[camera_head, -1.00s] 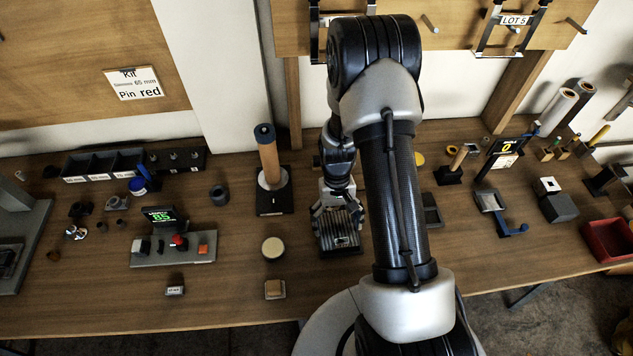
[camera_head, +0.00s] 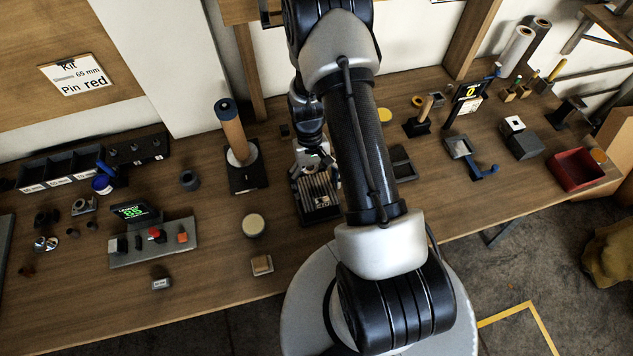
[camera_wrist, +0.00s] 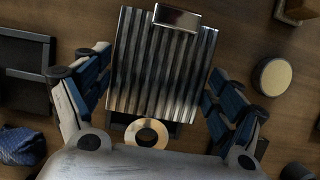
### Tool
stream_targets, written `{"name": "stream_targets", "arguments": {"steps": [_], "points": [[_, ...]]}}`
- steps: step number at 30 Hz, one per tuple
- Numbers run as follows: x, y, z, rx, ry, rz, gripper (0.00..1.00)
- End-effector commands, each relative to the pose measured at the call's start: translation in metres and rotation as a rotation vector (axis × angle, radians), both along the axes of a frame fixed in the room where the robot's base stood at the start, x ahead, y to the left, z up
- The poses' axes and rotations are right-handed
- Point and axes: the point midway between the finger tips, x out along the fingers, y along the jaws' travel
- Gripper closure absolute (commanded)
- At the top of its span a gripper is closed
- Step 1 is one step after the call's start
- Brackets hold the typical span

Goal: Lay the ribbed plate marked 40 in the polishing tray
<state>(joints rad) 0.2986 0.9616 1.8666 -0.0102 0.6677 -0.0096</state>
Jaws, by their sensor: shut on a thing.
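The ribbed metal plate (camera_wrist: 160,70) lies between the two fingers of my gripper (camera_wrist: 157,105) in the wrist view. My gripper is shut on it, with a finger along each side. A shiny metal block (camera_wrist: 176,18) sits at one end of the plate. The head view shows the plate (camera_head: 317,188) low over the bench, with a dark base visible around its front edge; whether it touches is unclear. I cannot read a 40 on it. A dark, shallow, divided tray (camera_head: 400,163) lies just right of my arm and also shows in the wrist view (camera_wrist: 24,70); I cannot tell whether it is the polishing tray.
A cream disc (camera_head: 253,225) and a small tan block (camera_head: 262,265) stand left of the plate. A brown roller on a black stand (camera_head: 233,135) rises behind left. A control box (camera_head: 155,243) is farther left. A red bin (camera_head: 577,170) is at the right.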

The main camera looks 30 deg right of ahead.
Motion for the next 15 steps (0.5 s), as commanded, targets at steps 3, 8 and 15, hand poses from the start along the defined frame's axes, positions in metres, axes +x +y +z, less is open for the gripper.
{"name": "stream_targets", "arguments": {"steps": [3,8,15], "points": [[0.000,0.000,-0.016,0.000,0.000,0.000,0.53],[0.000,0.000,-0.029,0.000,0.000,0.000,0.53],[0.000,0.000,-0.035,0.000,-0.001,0.000,0.53]]}}
